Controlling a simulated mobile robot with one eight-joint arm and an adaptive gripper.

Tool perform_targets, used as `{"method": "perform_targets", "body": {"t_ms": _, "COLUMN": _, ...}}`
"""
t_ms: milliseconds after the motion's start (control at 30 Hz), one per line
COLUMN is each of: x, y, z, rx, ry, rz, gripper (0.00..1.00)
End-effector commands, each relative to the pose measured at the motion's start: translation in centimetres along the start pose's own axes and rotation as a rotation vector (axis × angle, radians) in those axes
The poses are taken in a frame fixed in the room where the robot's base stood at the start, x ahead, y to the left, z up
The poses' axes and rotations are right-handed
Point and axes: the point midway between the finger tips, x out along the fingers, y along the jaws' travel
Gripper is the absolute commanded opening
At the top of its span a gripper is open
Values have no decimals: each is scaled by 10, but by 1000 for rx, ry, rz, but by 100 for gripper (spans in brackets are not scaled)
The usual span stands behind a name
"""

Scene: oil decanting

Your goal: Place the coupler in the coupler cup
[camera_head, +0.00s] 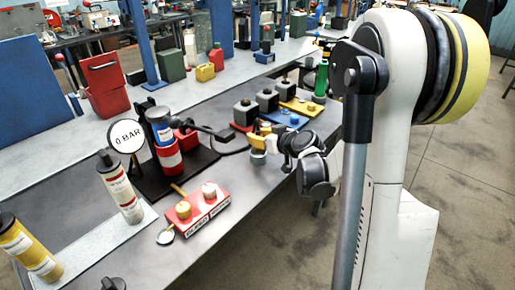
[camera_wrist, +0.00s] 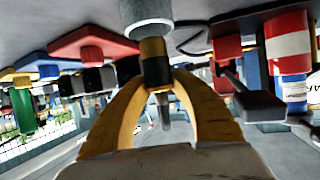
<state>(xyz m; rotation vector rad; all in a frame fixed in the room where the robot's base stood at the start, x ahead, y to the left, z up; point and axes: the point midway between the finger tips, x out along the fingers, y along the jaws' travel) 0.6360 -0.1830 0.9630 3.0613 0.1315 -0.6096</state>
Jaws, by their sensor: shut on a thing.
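My gripper (camera_wrist: 157,78) has yellow curved fingers and is shut on the coupler (camera_wrist: 156,72), a short black and gold cylinder with a thin metal tip. The wrist view is upside down, with the table at the top. The grey coupler cup (camera_wrist: 147,14) stands on the table, its rim just beyond the coupler's gold end. I cannot tell whether they touch or whether the end is inside the rim. In the head view my gripper (camera_head: 264,135) is right above the small grey-green cup (camera_head: 258,158) near the table's edge; the coupler is hard to make out there.
A red box with two knobs (camera_head: 197,205) lies in front on the table (camera_head: 245,190). The gauge stand with the "0 BAR" dial (camera_head: 127,135) and a red-blue cylinder (camera_head: 165,145) is to the left. Grey blocks on coloured plates (camera_head: 291,117) and a green bottle (camera_head: 321,80) stand behind.

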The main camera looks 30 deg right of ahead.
Motion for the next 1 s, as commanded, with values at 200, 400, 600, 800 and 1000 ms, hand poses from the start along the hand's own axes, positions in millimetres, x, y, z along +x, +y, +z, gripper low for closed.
{"method": "perform_targets", "body": {"t_ms": 200, "x": 14, "y": 0, "z": 33, "rx": 0, "ry": 0, "rz": 0, "gripper": 0}}
{"method": "perform_targets", "body": {"t_ms": 400, "x": 14, "y": 0, "z": 35, "rx": 0, "ry": 0, "rz": 0, "gripper": 0}}
{"method": "perform_targets", "body": {"t_ms": 600, "x": 15, "y": 1, "z": 37, "rx": 0, "ry": 0, "rz": 0, "gripper": 0}}
{"method": "perform_targets", "body": {"t_ms": 800, "x": 15, "y": 1, "z": 37, "rx": 0, "ry": -1, "rz": 0, "gripper": 49}}
{"method": "perform_targets", "body": {"t_ms": 1000, "x": 15, "y": 0, "z": 37, "rx": 0, "ry": -1, "rz": 0, "gripper": 49}}
